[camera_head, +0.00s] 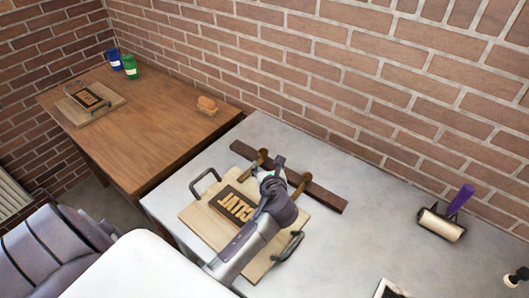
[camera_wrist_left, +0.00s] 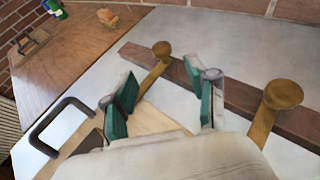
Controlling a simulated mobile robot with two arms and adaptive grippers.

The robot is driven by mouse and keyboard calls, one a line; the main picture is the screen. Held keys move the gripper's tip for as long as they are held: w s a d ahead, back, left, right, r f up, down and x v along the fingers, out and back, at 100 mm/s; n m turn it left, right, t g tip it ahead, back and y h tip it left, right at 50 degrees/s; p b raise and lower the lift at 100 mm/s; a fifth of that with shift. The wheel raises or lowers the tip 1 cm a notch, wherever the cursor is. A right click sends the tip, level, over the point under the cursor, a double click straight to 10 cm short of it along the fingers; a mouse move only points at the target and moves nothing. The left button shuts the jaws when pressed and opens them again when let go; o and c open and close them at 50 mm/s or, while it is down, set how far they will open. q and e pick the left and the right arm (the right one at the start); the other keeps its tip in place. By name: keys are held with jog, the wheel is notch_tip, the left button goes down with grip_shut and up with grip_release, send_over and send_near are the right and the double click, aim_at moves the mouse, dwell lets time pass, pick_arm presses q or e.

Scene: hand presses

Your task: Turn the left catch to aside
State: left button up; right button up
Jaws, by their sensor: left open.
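The left catch (camera_head: 261,157) is a brass lever with a round knob, on a dark wooden bar (camera_head: 325,196). In the left wrist view its knob (camera_wrist_left: 161,51) stands by the bar, and its arm slants down toward the pale board (camera_head: 197,216). The right catch (camera_head: 301,184) is a similar brass lever; it also shows in the left wrist view (camera_wrist_left: 283,96). Contact cannot be told. My right gripper is out of view.
The board has black handles (camera_head: 205,184) and a dark lettered plate (camera_head: 236,206), partly hidden by my arm. A roller with a purple handle (camera_head: 460,199) lies right on the grey table (camera_head: 370,225). A brown table (camera_head: 160,110) adjoins left. A brick wall stands behind.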

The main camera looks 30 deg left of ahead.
aim_at(264, 154)
pick_arm(q)
jog(key=x, duration=0.4)
jog(key=shift+w, duration=0.1)
jog(key=x, duration=0.5)
jog(key=shift+f, duration=0.1)
jog(key=shift+c, duration=0.9)
grip_shut()
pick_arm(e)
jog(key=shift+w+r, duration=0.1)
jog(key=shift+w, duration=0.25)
